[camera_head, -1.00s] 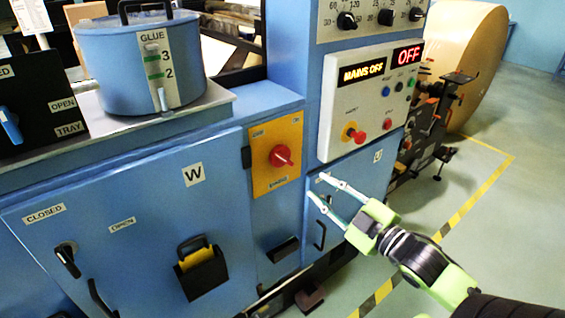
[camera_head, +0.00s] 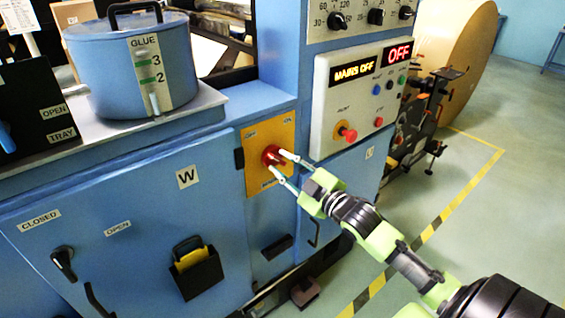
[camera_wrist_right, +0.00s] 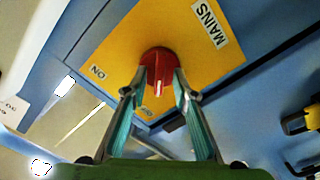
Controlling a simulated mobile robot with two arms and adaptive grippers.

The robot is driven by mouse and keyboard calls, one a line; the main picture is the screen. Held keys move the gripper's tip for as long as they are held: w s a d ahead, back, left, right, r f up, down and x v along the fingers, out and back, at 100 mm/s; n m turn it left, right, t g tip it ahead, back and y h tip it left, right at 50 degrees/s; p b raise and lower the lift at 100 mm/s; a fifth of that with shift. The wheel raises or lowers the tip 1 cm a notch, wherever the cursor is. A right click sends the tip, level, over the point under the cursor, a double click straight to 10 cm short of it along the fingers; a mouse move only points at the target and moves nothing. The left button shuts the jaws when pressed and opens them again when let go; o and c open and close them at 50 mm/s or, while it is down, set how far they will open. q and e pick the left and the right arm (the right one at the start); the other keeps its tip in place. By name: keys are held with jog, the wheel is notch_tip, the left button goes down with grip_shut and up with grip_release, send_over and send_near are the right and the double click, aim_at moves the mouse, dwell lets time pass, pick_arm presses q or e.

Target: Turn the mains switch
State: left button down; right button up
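The mains switch is a red rotary knob (camera_head: 271,157) on a yellow plate (camera_head: 257,184) on the front of the blue machine. In the right wrist view the red knob (camera_wrist_right: 158,62) sits near the middle, with its raised grip pointing down between my fingers. My right gripper (camera_head: 277,160) is at the knob, one finger on each side; it also shows in the wrist view (camera_wrist_right: 161,80). Its fingers are apart, and I see no clear firm contact. The display (camera_head: 353,71) reads MAINS OFF. My left gripper is out of view.
A white control panel (camera_head: 330,125) with a red button (camera_head: 348,133) is right of the plate. A blue glue pot (camera_head: 110,70) stands on a ledge at upper left. A black door handle (camera_head: 63,262) and holder (camera_head: 196,272) project from the cabinet.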

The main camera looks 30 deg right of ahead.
jog(key=shift+w, duration=0.3)
jog(key=shift+c, duration=0.4)
grip_shut()
